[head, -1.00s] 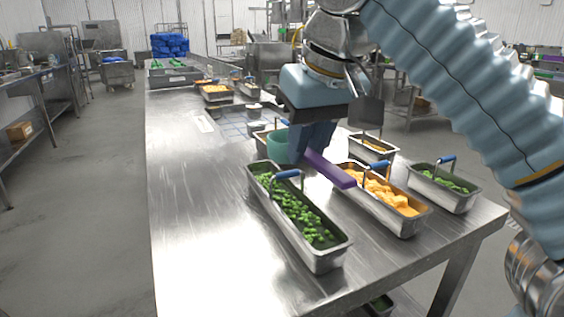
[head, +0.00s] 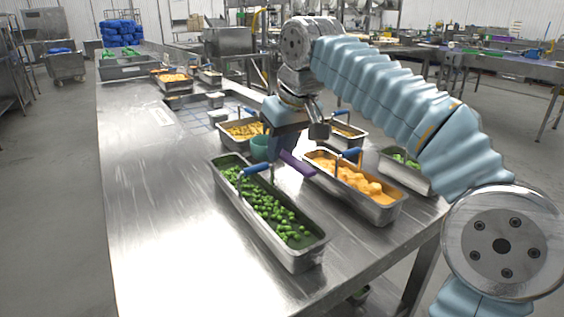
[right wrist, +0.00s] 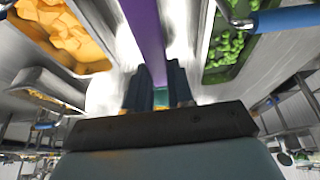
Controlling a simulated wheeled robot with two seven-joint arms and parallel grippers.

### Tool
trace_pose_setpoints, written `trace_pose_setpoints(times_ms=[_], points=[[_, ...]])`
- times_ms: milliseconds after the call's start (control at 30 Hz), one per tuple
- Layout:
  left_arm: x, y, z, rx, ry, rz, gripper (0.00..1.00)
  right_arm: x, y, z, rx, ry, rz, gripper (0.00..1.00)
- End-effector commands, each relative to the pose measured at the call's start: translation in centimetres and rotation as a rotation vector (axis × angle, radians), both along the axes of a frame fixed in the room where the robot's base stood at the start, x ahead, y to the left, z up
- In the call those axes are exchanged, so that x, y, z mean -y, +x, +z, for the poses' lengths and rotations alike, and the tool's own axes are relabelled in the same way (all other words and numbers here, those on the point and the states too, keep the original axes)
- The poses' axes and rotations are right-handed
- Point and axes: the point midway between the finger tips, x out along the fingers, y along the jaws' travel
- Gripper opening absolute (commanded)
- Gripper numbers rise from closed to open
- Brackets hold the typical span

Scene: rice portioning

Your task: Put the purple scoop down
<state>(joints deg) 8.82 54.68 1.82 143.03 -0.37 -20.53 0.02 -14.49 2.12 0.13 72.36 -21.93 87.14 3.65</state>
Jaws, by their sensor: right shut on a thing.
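The purple scoop's handle (head: 297,163) sticks out from my right gripper (head: 282,150) in the head view, between the long green-vegetable tray and the orange-food tray. In the right wrist view the purple handle (right wrist: 146,35) runs up from between the two fingers of my right gripper (right wrist: 158,88), which is shut on it. The scoop's far end is hidden. My left gripper is not in view.
A long metal tray of green vegetables (head: 300,258) stands in front. A tray of orange pieces (head: 385,213) stands to its right. Behind are a yellow-food tray (head: 236,147) and a small tray (head: 352,140). The steel table's left part (head: 150,220) is clear.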

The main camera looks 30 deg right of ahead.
Motion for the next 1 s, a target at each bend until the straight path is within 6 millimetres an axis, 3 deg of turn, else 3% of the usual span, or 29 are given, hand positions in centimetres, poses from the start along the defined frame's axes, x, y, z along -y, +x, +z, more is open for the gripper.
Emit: trace_pose_setpoints(times_ms=[267,633,667,800,1000], points=[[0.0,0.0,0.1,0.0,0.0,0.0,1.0,0.4,0.5,-3.7,-0.002,0.0,0.0,0.0],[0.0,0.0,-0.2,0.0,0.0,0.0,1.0,0.4,0.5,-4.2,-0.001,0.0,0.0,0.0],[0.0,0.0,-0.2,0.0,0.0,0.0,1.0,0.4,0.5,-4.2,-0.001,0.0,0.0,0.24],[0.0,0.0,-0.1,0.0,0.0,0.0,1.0,0.4,0.5,-4.1,-0.001,0.0,0.0,0.45],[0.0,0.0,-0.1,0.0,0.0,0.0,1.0,0.4,0.5,-4.1,-0.001,0.0,0.0,0.48]])
